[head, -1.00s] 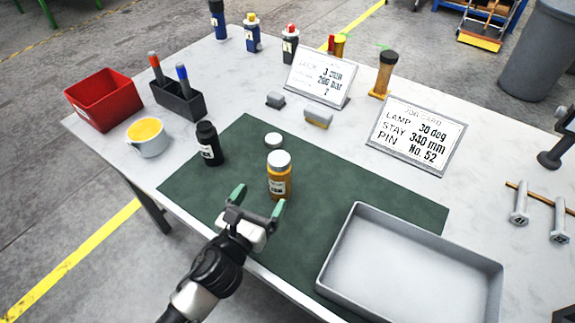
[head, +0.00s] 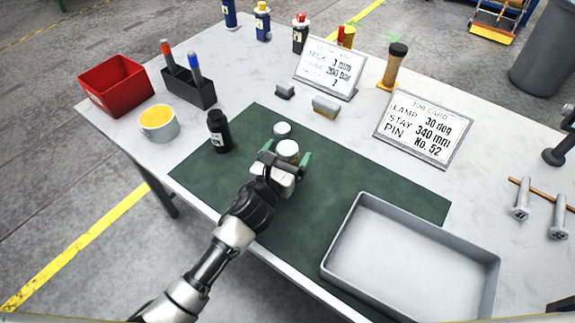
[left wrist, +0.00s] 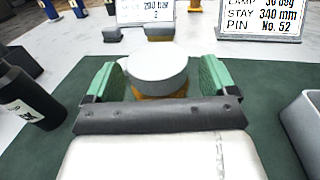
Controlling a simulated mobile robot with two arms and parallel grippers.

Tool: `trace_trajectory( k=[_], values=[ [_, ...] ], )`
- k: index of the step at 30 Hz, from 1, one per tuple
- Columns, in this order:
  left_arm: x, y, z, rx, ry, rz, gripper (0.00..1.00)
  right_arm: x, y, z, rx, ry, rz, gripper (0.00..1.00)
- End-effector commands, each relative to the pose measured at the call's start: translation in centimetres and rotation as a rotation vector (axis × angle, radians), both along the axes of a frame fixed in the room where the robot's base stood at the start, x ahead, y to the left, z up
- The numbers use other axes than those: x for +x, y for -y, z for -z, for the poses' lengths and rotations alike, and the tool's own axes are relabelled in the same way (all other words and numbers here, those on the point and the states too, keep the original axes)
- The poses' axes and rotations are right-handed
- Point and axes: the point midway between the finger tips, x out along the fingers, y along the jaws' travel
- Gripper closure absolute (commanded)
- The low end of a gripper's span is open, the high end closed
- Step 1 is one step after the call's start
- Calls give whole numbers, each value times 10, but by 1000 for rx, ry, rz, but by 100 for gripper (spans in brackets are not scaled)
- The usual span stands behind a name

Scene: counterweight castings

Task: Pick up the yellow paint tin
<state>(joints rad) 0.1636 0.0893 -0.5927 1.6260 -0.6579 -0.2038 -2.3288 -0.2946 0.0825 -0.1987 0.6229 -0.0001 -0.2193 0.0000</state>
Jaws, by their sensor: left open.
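A white tin with a yellow top (head: 159,122), which looks like the yellow paint tin, stands on the table left of the mat. My left gripper (head: 286,155) is away from it, over the green mat, at an amber jar with a white lid (head: 288,149). In the left wrist view, the open green fingers (left wrist: 158,78) stand either side of the white lid (left wrist: 157,66), with gaps visible. The amber body shows below the lid, partly hidden by my gripper. I cannot tell whether the jar is fully between the fingertips. My right gripper is not in view.
A grey tray (head: 340,238) sits at right on the mat (head: 345,180). A red bin (head: 115,86) and pen holder (head: 190,89) stand far left.

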Motion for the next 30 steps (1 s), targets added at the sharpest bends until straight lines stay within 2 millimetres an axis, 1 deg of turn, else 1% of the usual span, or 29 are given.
trace_trajectory(
  k=[2, 12, 15, 23, 26, 30],
  values=[
    [0, 0, 0, 0, 0, 0, 14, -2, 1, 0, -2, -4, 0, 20],
    [0, 0, 1, 0, -1, 0, 66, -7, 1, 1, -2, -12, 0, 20],
    [0, 0, -1, -2, 1, 0, 79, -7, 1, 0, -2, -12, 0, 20],
    [0, 0, -2, -1, 2, 0, 79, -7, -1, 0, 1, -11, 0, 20],
    [0, -1, -8, 0, 2, 0, 79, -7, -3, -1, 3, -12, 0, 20],
    [0, -1, -25, 1, 6, 2, 79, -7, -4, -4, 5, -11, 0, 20]
  ],
)
